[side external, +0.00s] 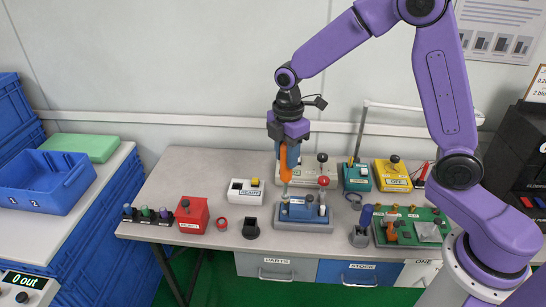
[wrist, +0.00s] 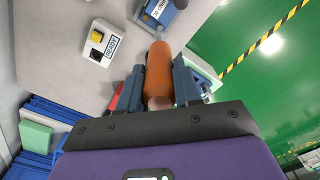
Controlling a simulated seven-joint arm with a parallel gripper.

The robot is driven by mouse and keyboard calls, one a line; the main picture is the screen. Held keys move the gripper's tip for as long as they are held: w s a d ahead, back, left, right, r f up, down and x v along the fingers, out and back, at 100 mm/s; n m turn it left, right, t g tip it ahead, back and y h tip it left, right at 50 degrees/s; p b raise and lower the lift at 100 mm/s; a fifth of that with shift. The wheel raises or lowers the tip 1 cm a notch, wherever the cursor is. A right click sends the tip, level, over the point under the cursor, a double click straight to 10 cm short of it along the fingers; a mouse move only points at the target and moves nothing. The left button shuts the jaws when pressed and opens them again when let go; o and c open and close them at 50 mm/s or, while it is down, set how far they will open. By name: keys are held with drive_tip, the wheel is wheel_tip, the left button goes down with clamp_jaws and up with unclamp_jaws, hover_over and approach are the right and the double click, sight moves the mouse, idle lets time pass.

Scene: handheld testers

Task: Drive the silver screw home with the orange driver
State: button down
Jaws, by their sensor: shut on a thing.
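My gripper (side external: 286,150) is shut on the orange driver (side external: 285,166), which hangs roughly upright with its shaft downward. In the wrist view the orange handle (wrist: 159,72) sits between the two fingers. The driver's tip is over the left part of a blue fixture (side external: 303,213) on a grey base; I cannot tell whether it touches. The fixture also shows at the top of the wrist view (wrist: 163,12). The silver screw cannot be made out beneath the driver.
A white box marked READY (side external: 246,191) stands left of the fixture, with a red block (side external: 192,214) farther left. A black cup (side external: 250,229) is in front. A red-knobbed press (side external: 322,168), teal box (side external: 356,178) and yellow box (side external: 393,176) stand behind. A green board (side external: 411,228) lies right.

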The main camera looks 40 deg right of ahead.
sight(286, 176)
drive_tip(key=shift+f, duration=0.1)
idle(0.3)
drive_tip(key=shift+f, duration=3.55)
idle(2.4)
drive_tip(key=shift+r, duration=0.1)
idle(1.0)
